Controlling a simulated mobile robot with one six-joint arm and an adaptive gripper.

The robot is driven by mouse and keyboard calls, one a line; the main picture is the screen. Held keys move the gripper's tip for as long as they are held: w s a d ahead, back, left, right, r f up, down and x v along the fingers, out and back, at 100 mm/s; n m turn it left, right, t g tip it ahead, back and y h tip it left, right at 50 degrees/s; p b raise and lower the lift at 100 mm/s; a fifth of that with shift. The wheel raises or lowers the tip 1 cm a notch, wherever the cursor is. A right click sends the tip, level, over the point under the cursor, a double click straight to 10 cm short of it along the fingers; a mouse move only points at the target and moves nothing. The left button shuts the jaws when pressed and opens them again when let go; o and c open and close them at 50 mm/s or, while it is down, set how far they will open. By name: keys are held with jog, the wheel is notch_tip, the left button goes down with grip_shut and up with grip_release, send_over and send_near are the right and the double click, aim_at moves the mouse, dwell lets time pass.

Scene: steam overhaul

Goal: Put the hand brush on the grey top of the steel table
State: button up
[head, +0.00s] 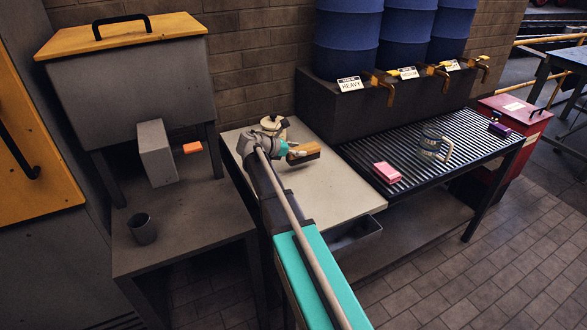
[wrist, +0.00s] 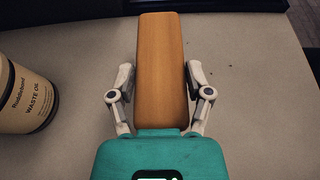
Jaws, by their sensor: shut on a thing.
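The hand brush (head: 306,153) has an orange-brown wooden back, with darker bristles below it in the head view. In the wrist view the brush (wrist: 160,50) points straight away from me between the two fingers. My gripper (head: 292,152) is shut on it, one finger on each long side; the gripper (wrist: 160,78) is close in the wrist view. The brush is over the pale grey top of the table (head: 338,190), towards its back half. I cannot tell whether the bristles touch the top. My arm hides part of the table.
A cream waste oil can (wrist: 22,95) stands on the top to the left of the brush. To the right, a black ribbed rack (head: 410,145) holds a pink block (head: 387,172) and a coiled piece (head: 435,147). Blue drums with taps stand behind. The table's front right is clear.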

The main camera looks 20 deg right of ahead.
aim_at(288, 162)
jog(key=shift+a+f, duration=0.45)
jog(key=shift+f, duration=0.05)
jog(key=shift+a+f+b, duration=0.1)
jog(key=shift+f+b, duration=0.05)
jog(key=shift+b, duration=0.25)
jog(key=shift+w+a+f+b, duration=0.1)
jog(key=shift+a+f+b, duration=0.25)
jog(key=shift+f+b, duration=1.55)
jog(key=shift+f, duration=0.15)
jog(key=o, duration=1.2)
jog(key=shift+o, duration=0.2)
jog(key=shift+r, duration=0.2)
